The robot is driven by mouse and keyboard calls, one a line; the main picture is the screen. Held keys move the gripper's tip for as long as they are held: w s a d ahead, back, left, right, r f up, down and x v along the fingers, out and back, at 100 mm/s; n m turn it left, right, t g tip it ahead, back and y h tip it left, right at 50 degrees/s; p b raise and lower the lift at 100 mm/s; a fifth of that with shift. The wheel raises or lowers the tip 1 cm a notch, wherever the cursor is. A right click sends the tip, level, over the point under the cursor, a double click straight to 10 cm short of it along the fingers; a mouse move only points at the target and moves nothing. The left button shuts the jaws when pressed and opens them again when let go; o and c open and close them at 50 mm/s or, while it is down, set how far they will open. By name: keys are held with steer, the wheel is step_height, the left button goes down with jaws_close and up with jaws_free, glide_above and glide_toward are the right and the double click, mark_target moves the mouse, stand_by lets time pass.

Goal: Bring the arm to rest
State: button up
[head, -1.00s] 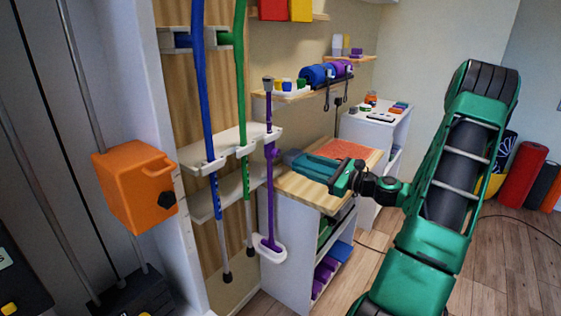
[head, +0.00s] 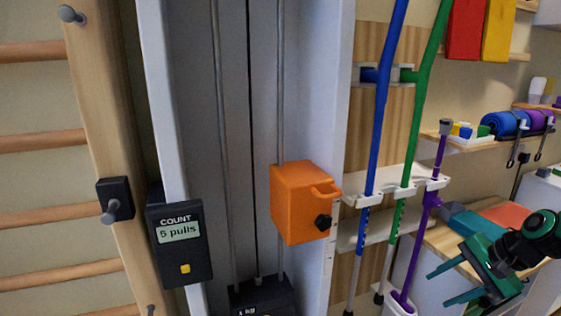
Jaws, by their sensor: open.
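My gripper (head: 452,284) is at the lower right of the head view. Its two green fingers are spread apart and point left, with nothing between them. It is in front of the wooden-topped cabinet (head: 438,240). Only the wrist end of my arm (head: 538,236) shows; the rest is cut off by the right edge.
An orange block (head: 296,205) with a handle sits on a rod of the pulley column. A counter box (head: 180,245) reads "COUNT 5 pulls". Blue (head: 377,130), green (head: 414,110) and purple (head: 424,215) sticks stand in a white rack left of my gripper. Wall bars (head: 40,141) are at far left.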

steer(key=s+r+n+g+h, duration=0.2)
steer(key=s+r+n, duration=0.1)
steer(key=s, duration=0.7)
steer(key=s+r+n+g+h, duration=0.2)
steer(key=s+r+n, duration=0.1)
steer(key=s, duration=0.8)
steer(key=shift+d+r+n+g, duration=0.3)
steer(key=shift+d+r, duration=0.15)
steer(key=shift+r, duration=0.3)
steer(key=shift+w+f, duration=0.25)
steer(key=shift+w, duration=0.35)
